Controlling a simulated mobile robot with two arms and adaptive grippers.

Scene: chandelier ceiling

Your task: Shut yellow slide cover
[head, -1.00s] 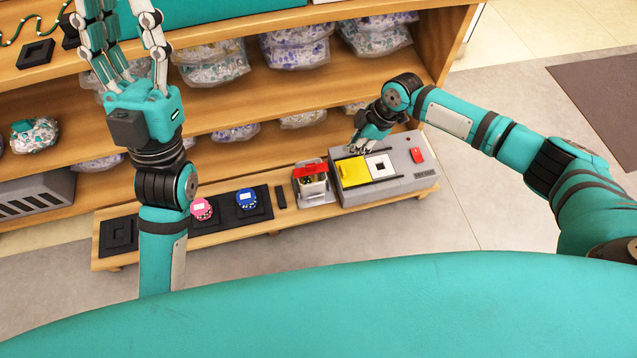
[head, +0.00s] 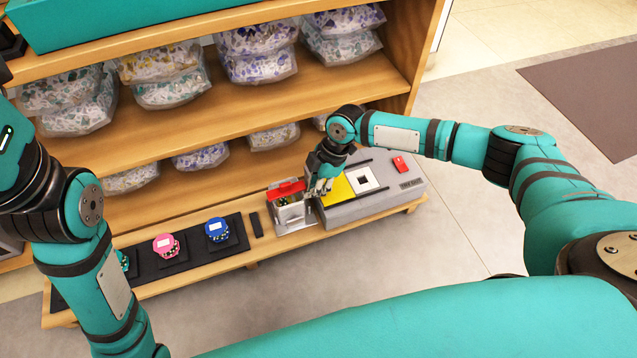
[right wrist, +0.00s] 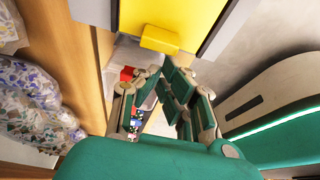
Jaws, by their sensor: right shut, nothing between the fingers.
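The yellow slide cover (head: 338,189) lies on the grey box (head: 385,201), between dark rails. It sits to the left of a white square panel (head: 363,187) with a dark square opening, which is uncovered. In the right wrist view the cover (right wrist: 175,14) is at the top, with its raised yellow handle (right wrist: 160,40) on the near edge. My right gripper (head: 322,187) is shut and empty at the left end of the cover; its fingertips (right wrist: 162,76) appear just short of the handle, and contact cannot be told.
A bin with a red lid (head: 285,190) stands left of the grey box, close to my right fingers. A red switch (head: 400,164) is on the box's right. Pink (head: 166,245) and blue (head: 217,229) gadgets sit on dark stands. Shelves with bags rise behind.

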